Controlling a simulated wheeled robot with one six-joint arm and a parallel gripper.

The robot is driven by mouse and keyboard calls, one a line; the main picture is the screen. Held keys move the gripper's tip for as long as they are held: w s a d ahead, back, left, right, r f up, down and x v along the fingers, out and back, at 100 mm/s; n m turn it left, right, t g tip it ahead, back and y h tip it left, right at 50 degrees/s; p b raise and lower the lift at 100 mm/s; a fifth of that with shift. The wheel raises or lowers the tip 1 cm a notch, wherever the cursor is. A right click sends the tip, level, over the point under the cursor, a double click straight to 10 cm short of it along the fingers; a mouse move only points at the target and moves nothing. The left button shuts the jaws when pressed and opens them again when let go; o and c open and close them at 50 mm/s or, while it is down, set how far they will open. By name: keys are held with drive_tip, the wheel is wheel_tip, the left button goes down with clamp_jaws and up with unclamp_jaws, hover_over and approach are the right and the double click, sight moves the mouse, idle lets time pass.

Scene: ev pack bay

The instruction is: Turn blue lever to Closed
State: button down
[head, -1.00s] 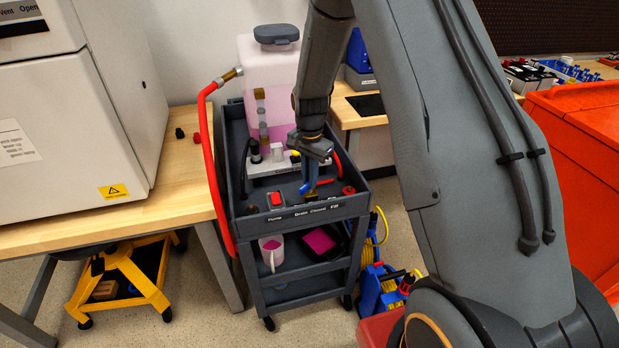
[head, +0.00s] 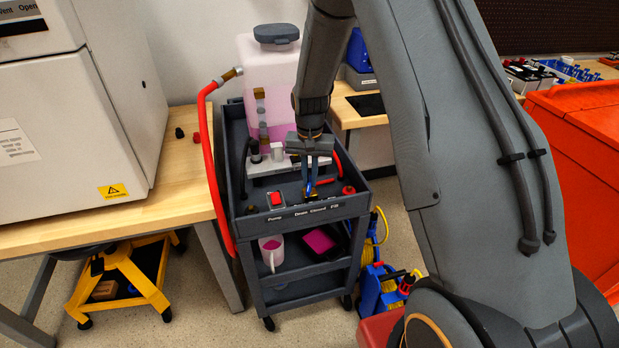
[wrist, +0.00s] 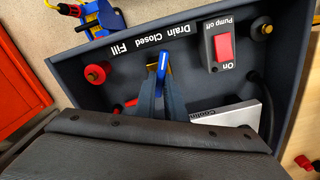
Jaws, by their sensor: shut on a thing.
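The blue lever (wrist: 163,66) shows in the wrist view between the two fingers of my gripper (wrist: 162,88), which is shut on it. Its free end points at the label strip (wrist: 152,40), which reads Drain, Closed, Fill and appears upside down there. The lever's tip lies near the gap between Drain and Closed. Its pivot is hidden by the fingers. In the head view my gripper (head: 309,188) reaches down into the cart's top tray, with only a sliver of blue visible between the fingers.
A pink-filled tank (head: 268,85) stands behind. A red hose (head: 212,165) runs down the cart's left side.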

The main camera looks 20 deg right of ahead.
sight(310, 182)
drive_tip(key=shift+n, duration=2.3)
drive_tip(key=c, duration=1.8)
unclamp_jaws()
drive_tip(key=shift+r, duration=0.1)
wheel_tip(310, 182, up, 8)
drive_tip(key=shift+f+b, duration=0.15)
drive_tip(key=shift+b, duration=0.75)
